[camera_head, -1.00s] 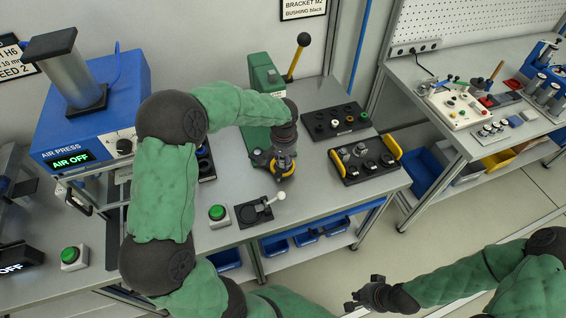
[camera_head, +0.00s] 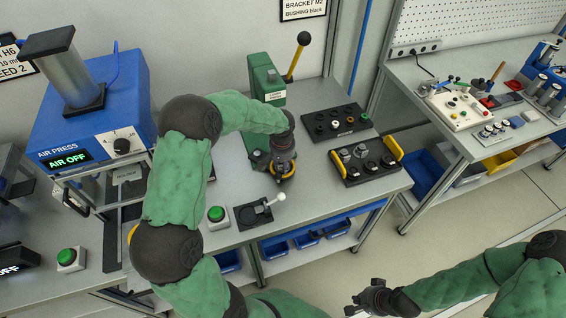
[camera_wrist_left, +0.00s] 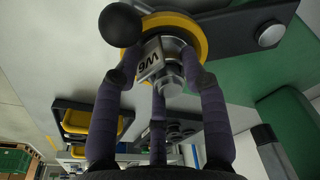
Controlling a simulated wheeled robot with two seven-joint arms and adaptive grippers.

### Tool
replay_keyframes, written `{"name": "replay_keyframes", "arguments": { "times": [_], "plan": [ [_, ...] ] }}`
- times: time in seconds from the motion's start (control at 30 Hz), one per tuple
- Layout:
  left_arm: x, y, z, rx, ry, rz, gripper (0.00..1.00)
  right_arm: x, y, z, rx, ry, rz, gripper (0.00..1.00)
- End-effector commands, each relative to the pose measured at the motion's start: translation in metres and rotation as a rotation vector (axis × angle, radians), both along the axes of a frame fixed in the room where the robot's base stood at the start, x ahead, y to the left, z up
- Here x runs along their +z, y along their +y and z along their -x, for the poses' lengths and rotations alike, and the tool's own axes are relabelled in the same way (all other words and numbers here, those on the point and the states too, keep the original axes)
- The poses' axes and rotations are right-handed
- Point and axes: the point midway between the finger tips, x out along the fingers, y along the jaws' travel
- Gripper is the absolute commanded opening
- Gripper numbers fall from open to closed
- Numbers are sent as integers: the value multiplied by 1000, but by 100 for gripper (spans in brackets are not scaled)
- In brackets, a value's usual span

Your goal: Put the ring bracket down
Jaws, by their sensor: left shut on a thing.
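My left gripper (camera_head: 283,168) is shut on the ring bracket, low over the bench in front of the green hand press. In the left wrist view my left gripper (camera_wrist_left: 158,85) has its fingers around the bracket's grey metal part (camera_wrist_left: 152,58), which carries dark lettering. A yellow ring (camera_wrist_left: 190,30) lies right behind it; the same yellow (camera_head: 290,168) shows beside the fingers in the head view. Whether the bracket touches what is below cannot be told. My right gripper (camera_head: 364,300) looks open and empty, over the floor at lower right.
The green press (camera_head: 265,80) stands behind my left gripper. Dark trays (camera_head: 345,133) with parts lie right. The blue air press (camera_head: 90,115) is left.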

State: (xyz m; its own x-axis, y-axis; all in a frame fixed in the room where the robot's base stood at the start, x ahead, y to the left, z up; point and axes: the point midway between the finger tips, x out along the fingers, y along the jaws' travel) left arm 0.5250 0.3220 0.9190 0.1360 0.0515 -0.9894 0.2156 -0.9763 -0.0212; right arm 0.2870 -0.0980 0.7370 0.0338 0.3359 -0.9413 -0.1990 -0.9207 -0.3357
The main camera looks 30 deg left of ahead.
Motion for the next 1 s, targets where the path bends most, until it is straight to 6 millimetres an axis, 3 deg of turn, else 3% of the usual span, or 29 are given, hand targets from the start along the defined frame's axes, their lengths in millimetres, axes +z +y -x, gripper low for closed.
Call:
{"name": "replay_keyframes", "arguments": {
  "times": [0.03,0.07,0.13,0.57,0.73,1.0],
  "plan": [
    [-2,0,0,0,-1,0,0,-3,0,0,0,0,0,0],
    [-3,0,0,0,1,0,46,-3,0,0,0,0,0,0],
    [-2,0,0,0,1,0,66,-2,0,0,0,0,0,0],
    [1,0,0,0,1,0,67,1,0,0,0,0,0,0],
    [24,-1,2,1,-2,0,67,6,0,0,0,0,0,0],
    [78,-4,10,0,-3,-1,67,16,0,0,0,0,0,0]
  ]
}}
